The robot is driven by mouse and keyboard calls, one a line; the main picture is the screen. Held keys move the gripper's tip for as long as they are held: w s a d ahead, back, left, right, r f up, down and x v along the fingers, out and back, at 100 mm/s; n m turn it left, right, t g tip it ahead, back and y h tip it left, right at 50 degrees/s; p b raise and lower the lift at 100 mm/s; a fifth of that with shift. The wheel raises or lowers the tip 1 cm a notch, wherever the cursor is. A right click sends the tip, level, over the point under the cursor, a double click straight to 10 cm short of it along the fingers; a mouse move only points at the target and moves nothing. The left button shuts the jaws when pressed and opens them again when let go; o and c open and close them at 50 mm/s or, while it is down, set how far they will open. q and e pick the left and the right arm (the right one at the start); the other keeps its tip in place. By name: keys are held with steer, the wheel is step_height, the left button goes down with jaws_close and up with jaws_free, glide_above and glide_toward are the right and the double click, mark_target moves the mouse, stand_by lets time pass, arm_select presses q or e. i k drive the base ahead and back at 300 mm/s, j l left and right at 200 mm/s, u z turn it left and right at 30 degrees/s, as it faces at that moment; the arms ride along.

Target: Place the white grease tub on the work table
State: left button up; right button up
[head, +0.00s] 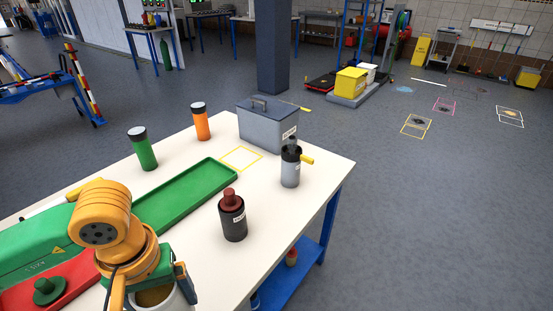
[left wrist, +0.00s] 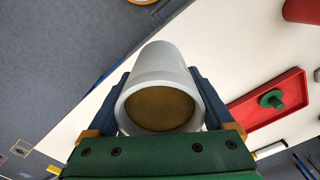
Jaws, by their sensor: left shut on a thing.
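The white grease tub (head: 181,304), with tan-brown grease inside, is at the bottom of the head view, partly hidden by my left gripper and cut off by the picture's edge. My left gripper (head: 155,286) is shut on it. In the left wrist view the tub (left wrist: 160,68) sits between the two blue fingers of my left gripper (left wrist: 160,88), its open mouth toward the camera. The white work table (head: 275,213) is around and behind it, near its front edge. I cannot tell whether the tub touches the table. My right gripper is not in view.
A yellow square outline (head: 241,158) marks a bare table patch beside a grey box (head: 266,127). Green (head: 143,152) and orange (head: 201,124) canisters, a green tray (head: 184,191), a dark red-topped bottle (head: 232,218), a grey bottle (head: 290,168) and a red tray (head: 75,279) stand around.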

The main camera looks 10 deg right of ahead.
mark_target(241, 158)
steer(key=i+l+z, duration=0.2)
steer(key=l+z, duration=0.3)
steer(key=i+l+z, duration=0.25)
steer(key=l+z, duration=0.2)
steer(key=i+l+z, duration=0.25)
steer(key=z, duration=0.25)
steer(key=i+u, duration=0.1)
steer(key=i, duration=0.95)
steer(key=i+l+u, duration=0.1)
steer(key=i, duration=0.9)
steer(key=i+u, duration=0.25)
steer(key=u, duration=0.2)
steer(key=i+u, duration=0.4)
steer(key=i+l+u, duration=0.1)
steer(key=u, duration=0.35)
steer(key=i+l+u, duration=0.2)
steer(key=u, duration=0.25)
steer(key=i+l+u, duration=0.4)
steer(key=i+j+u, duration=0.2)
steer(key=u, duration=0.3)
steer(key=i+j+u, duration=0.25)
steer(key=u, duration=0.25)
steer(key=i+j+u, duration=0.15)
steer(key=u, duration=0.3)
steer(key=i+u, duration=0.35)
steer(key=u, duration=0.15)
steer(key=i+l, duration=0.3)
steer(key=i, duration=0.2)
